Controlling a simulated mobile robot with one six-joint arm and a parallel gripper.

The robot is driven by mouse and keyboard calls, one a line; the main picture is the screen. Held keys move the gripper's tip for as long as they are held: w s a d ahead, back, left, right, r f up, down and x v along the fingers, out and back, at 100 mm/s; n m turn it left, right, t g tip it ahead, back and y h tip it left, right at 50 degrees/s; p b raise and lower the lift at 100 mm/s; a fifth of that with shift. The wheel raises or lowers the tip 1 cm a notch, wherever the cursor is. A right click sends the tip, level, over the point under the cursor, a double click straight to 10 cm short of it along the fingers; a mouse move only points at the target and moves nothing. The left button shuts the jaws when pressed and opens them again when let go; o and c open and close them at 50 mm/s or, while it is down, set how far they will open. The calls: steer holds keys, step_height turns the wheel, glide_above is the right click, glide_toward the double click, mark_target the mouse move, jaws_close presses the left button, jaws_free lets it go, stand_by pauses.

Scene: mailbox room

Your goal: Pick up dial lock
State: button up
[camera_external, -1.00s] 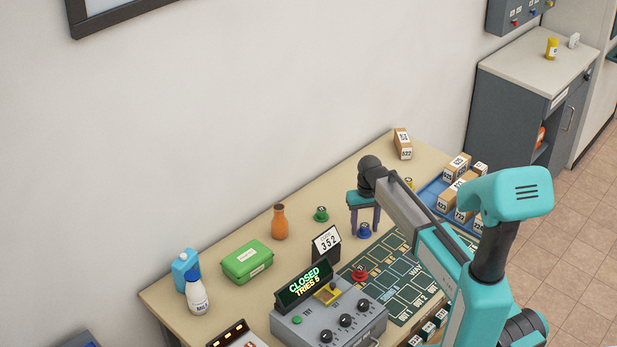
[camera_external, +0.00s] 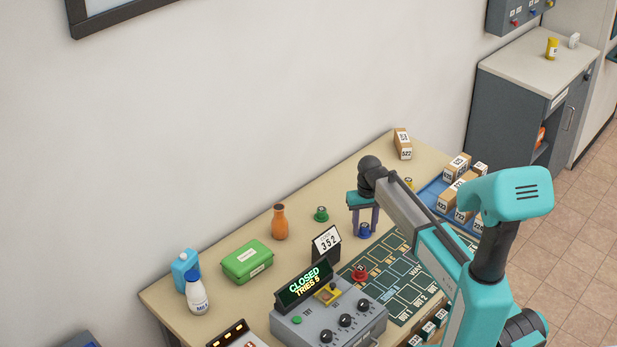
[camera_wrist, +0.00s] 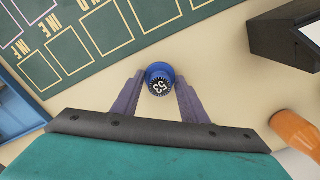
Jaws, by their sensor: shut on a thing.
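A grey dial box (camera_external: 330,325) stands at the table's front, with several black dials, a green button, a yellow part and a display reading CLOSED TRIES 5. A small blue knob-like piece (camera_external: 364,230) stands on the table behind it; in the wrist view its numbered top (camera_wrist: 159,79) reads 53. My gripper (camera_external: 364,222) points down and is shut on the blue piece, a purple finger on each side. A red knob-like piece (camera_external: 360,273) is by the box's back right, and a green one (camera_external: 321,214) stands further back.
An orange bottle (camera_external: 279,222), a green box (camera_external: 247,262) and a white bottle (camera_external: 197,293) are to the left. A marked green mat (camera_external: 400,262) lies at right, near a blue tray (camera_external: 432,190) of boxes.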

mark_target(361, 222)
steer(key=shift+r, duration=0.1)
steer(key=shift+r+b, duration=0.85)
steer(key=shift+r, duration=0.8)
steer(key=s+d+b, duration=0.1)
steer(key=s+d, duration=0.1)
steer(key=s, duration=0.3)
steer(key=s+d+r+b, duration=0.1)
steer(key=s+d, duration=0.1)
steer(key=s, duration=0.3)
steer(key=s+d+b, duration=0.1)
steer(key=s, duration=0.4)
steer(key=shift+d+r+b, duration=0.25)
steer(key=shift+d+b, duration=0.15)
steer(key=shift+w, duration=0.15)
steer(key=w+d+r+m+p, duration=0.2)
steer(key=w+d+r+p, duration=0.1)
steer(key=w+d, duration=0.3)
steer(key=shift+w+d+r+p, duration=0.3)
steer(key=shift+w+d+p, duration=0.1)
steer(key=shift+w, duration=0.45)
steer(key=shift+f, duration=0.15)
